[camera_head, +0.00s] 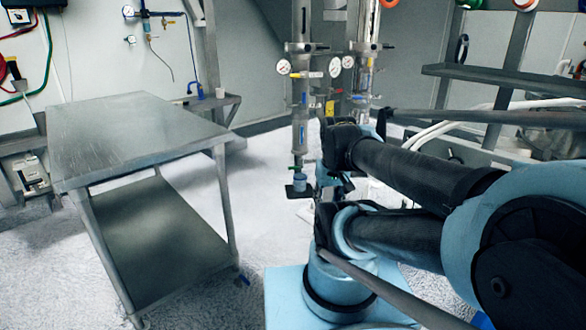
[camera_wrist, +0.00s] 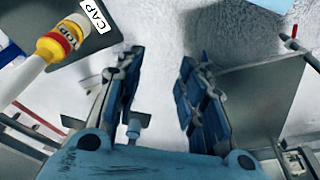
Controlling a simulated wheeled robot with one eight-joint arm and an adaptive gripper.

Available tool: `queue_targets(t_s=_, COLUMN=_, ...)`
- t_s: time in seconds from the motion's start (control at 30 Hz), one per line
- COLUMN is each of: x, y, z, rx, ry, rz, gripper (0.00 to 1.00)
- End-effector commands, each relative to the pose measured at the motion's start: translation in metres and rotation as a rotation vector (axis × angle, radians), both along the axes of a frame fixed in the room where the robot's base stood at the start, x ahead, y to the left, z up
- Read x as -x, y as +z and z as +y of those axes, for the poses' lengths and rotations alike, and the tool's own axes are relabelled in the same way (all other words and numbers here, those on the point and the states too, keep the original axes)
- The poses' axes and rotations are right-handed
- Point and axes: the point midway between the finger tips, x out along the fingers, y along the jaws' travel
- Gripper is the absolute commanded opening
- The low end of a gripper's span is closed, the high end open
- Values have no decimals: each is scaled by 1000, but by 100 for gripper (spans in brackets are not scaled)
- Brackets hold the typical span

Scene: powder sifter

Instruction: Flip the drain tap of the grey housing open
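Two upright grey cylindrical housings stand behind my arm in the head view: a left one (camera_head: 301,100) and a right one (camera_head: 362,75), both with round gauges. I cannot tell for sure which one the task means. A small green part (camera_head: 294,168) shows low on the left housing, above a blue fitting (camera_head: 297,181); it may be the tap, but its position is too small to read. My gripper (camera_wrist: 160,65) is open in the wrist view, its two blue-padded fingers wide apart with nothing between them. In the head view my arm hides its fingertips.
A steel table (camera_head: 130,135) with a lower shelf stands at left. In the wrist view, a white tube with yellow and red bands (camera_wrist: 55,42) and a "CAP" label (camera_wrist: 95,14) lie left of my fingers. Shelving (camera_head: 500,78) stands at right. Floor between table and housings is clear.

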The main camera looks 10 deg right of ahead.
Motion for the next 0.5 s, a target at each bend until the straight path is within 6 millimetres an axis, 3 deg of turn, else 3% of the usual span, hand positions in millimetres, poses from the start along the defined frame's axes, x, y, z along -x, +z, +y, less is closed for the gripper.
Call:
queue_targets(t_s=0.03, x=-7, y=4, z=0, rx=0, ry=0, rz=-5, gripper=17)
queue_targets(t_s=0.1, x=-16, y=9, z=0, rx=1, ry=1, rz=-14, gripper=1)
queue_targets(t_s=0.5, x=-89, y=38, z=3, rx=2, ry=-1, rz=-85, gripper=0)
